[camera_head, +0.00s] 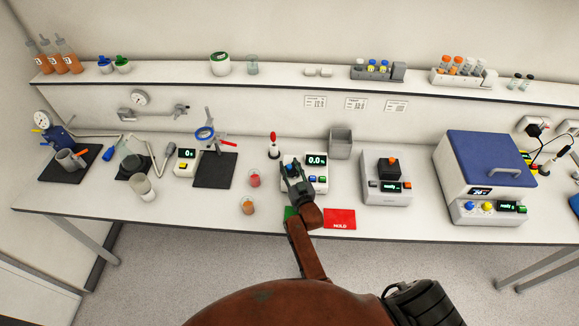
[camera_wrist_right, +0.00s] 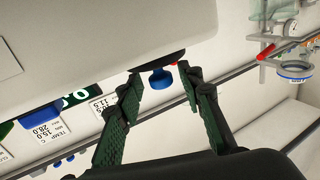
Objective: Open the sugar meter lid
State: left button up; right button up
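The sugar meter, which I take to be the white device (camera_head: 319,171) with the 0.0 display, stands mid-bench. Its display also shows in the right wrist view (camera_wrist_right: 76,98). A blue knob on a dark round lid (camera_wrist_right: 161,78) shows there at the device's edge. My right gripper (camera_head: 295,176) is over the left part of the meter and hides some of it. In the right wrist view its fingers (camera_wrist_right: 162,82) are apart, one to each side of the knob, with gaps visible; whether they touch it is unclear. My left gripper is not in view.
A red-tipped white bottle (camera_head: 273,150) and small red cup (camera_head: 254,180) stand left of the meter. A grey bin (camera_head: 341,143) is behind it, and another device (camera_head: 386,190) is to the right. A red HOLD mat (camera_head: 340,219) and partly covered green mat (camera_head: 290,213) lie in front.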

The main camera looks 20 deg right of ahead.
aim_at(290, 166)
jog(key=shift+r, duration=0.1)
notch_tip(290, 166, up, 10)
jog(key=shift+f, duration=0.1)
dwell(0.3)
